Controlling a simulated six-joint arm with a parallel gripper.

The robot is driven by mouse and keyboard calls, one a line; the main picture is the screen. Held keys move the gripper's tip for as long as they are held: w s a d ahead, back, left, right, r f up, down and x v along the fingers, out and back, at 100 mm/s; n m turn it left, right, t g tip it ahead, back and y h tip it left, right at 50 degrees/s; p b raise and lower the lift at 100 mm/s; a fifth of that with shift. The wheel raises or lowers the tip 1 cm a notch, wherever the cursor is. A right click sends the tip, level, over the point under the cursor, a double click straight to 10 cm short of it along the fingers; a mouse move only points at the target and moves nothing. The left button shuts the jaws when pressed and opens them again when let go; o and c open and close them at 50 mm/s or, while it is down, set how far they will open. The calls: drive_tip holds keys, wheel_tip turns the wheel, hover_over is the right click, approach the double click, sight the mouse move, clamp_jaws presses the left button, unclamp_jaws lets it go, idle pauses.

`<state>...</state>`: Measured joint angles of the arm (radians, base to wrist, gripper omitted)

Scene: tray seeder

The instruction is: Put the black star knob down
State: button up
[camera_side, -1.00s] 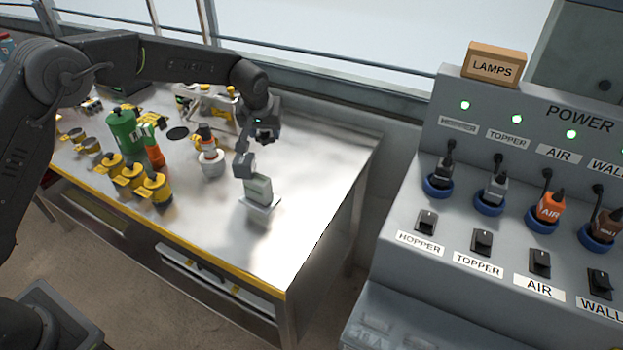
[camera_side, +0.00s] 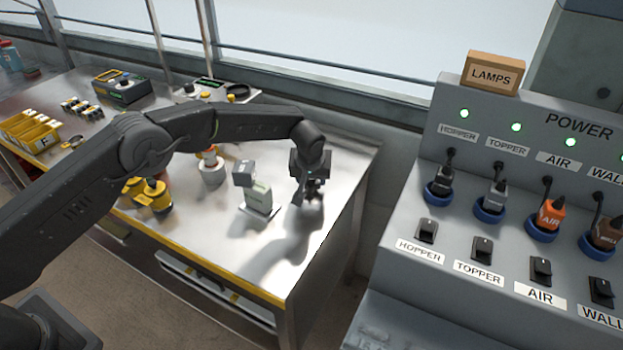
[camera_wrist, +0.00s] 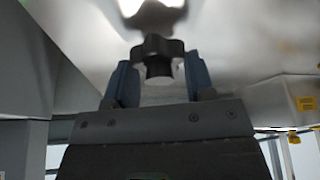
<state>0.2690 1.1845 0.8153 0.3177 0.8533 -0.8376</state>
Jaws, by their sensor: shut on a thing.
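The black star knob (camera_wrist: 157,58) sits between the two blue-grey fingers of my gripper (camera_wrist: 157,85) in the wrist view, with its lobed head and round hub showing. My gripper is shut on it. In the side view my gripper (camera_side: 311,196) points down over the right part of the metal bench (camera_side: 240,262), near its right edge. The knob is too small and dark there to tell apart from the fingers. I cannot tell whether the knob touches the bench top; a dark reflection or shadow lies close to it in the wrist view.
A grey-green device on a flat base (camera_side: 257,199) stands just left of my gripper. A white round pot (camera_side: 212,172) and yellow pots (camera_side: 153,196) are farther left. The bench front is clear. The power panel (camera_side: 500,180) with plugs and switches stands to the right.

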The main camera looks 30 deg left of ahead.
drive_tip(key=shift+f, duration=0.45)
drive_tip(key=shift+f, duration=0.15)
drive_tip(key=o, duration=0.9)
